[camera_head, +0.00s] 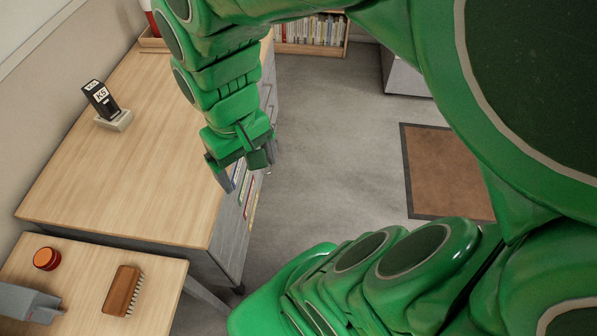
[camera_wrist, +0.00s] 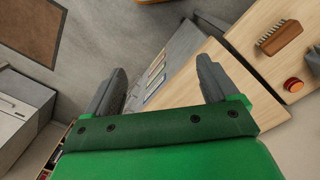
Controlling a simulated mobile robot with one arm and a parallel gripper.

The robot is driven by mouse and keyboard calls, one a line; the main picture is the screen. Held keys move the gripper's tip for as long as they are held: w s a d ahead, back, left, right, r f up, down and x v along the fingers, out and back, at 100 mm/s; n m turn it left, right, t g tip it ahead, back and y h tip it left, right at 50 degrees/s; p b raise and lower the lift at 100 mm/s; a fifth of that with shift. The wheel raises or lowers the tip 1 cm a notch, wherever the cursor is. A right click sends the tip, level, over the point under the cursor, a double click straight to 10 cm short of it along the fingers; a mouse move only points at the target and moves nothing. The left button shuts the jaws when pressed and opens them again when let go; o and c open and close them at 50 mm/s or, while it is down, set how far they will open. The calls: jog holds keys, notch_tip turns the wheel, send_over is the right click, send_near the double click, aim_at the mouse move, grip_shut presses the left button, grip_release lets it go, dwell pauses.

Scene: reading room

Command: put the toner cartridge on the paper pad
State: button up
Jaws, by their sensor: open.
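The toner cartridge (camera_head: 101,98), a black box with white "K5" labels, stands leaning on a small off-white block near the wall side of the large wooden desk. This block looks like the paper pad (camera_head: 115,122); its lower edge rests on the desk. The cartridge appears to touch the block. My gripper (camera_head: 246,176) is open and empty, pointing down at the desk's right edge, well to the right of the cartridge and apart from it. The wrist view shows its two fingers spread (camera_wrist: 160,82) with nothing between them. Neither cartridge nor pad shows in the wrist view.
A smaller wooden table (camera_head: 80,300) in front holds a brush (camera_head: 123,290), an orange-red round tin (camera_head: 47,258) and a grey object (camera_head: 27,303). The large desk (camera_head: 150,185) is mostly bare. A brown mat (camera_head: 445,172) lies on open floor; a bookshelf (camera_head: 312,32) stands behind.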

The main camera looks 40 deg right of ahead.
jog(key=s+r+g, duration=0.1)
jog(key=s, duration=0.5)
jog(key=shift+s+a, duration=0.15)
jog(key=shift+s, duration=0.25)
dwell(0.7)
